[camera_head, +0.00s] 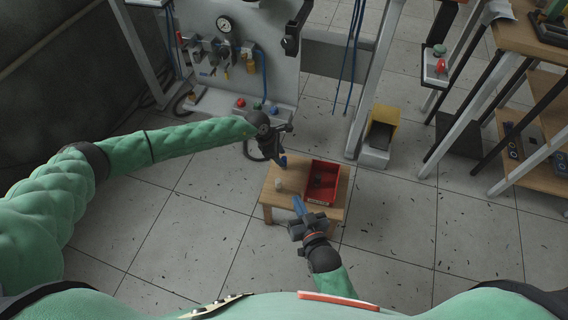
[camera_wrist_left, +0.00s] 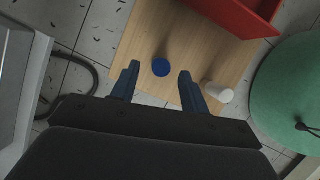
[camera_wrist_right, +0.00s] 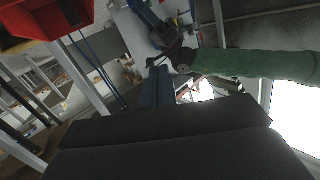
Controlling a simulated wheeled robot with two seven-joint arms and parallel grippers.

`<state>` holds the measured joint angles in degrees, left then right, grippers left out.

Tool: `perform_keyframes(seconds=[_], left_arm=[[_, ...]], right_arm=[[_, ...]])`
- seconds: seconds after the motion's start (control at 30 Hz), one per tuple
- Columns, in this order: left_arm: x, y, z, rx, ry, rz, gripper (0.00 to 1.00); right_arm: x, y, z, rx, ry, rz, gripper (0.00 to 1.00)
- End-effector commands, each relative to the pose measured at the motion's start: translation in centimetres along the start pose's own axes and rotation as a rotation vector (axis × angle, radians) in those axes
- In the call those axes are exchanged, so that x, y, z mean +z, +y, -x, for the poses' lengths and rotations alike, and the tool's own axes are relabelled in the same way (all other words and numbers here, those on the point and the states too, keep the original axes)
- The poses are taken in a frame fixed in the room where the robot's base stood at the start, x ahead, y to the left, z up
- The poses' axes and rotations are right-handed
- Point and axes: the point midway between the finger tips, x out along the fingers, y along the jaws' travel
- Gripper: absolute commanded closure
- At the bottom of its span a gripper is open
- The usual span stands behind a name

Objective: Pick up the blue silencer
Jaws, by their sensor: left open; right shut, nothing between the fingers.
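The blue silencer (camera_wrist_left: 160,67) shows as a round blue top over the wooden table in the left wrist view. My left gripper (camera_wrist_left: 158,71) is open, with its fingertips on either side of the silencer in that view; I cannot tell how far above it they are. In the head view my left gripper (camera_head: 281,160) is over the table's back-left part, and I cannot make out the silencer apart from the blue fingers. My right gripper (camera_head: 298,204) is shut and empty at the table's front edge; its closed blue fingers also show in the right wrist view (camera_wrist_right: 157,88).
The white cylinder stands close to my left gripper's right finger in the left wrist view. A pneumatic panel (camera_head: 245,50) stands behind; wooden shelving (camera_head: 530,40) is at right.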

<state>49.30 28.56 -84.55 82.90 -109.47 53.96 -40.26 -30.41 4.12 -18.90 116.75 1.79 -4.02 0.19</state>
Motion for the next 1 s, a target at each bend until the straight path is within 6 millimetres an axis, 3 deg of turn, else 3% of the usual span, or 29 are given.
perform_keyframes(seconds=[0.1,0.3,0.5,0.73,1.0], left_arm=[[0.0,0.0,-1.4,-0.001,0.0,0.001,0.55],[0.0,-0.1,-2.3,-0.001,0.0,0.001,0.55],[0.0,-0.1,-2.3,-0.001,0.0,0.001,0.55],[0.0,-0.1,-2.3,-0.001,0.0,0.001,1.0],[0.0,0.0,-2.2,-0.001,0.0,0.001,1.0]], right_arm=[[-1.5,-0.1,-0.3,-0.003,0.047,0.005,1.0],[-3.0,-0.3,-0.3,-0.005,0.09,0.007,1.0],[-3.1,-0.3,-0.3,-0.006,0.091,0.008,1.0],[-2.8,-0.2,-0.3,-0.004,0.085,0.008,1.0],[-2.7,-0.1,-0.3,-0.004,0.083,0.008,1.0]])
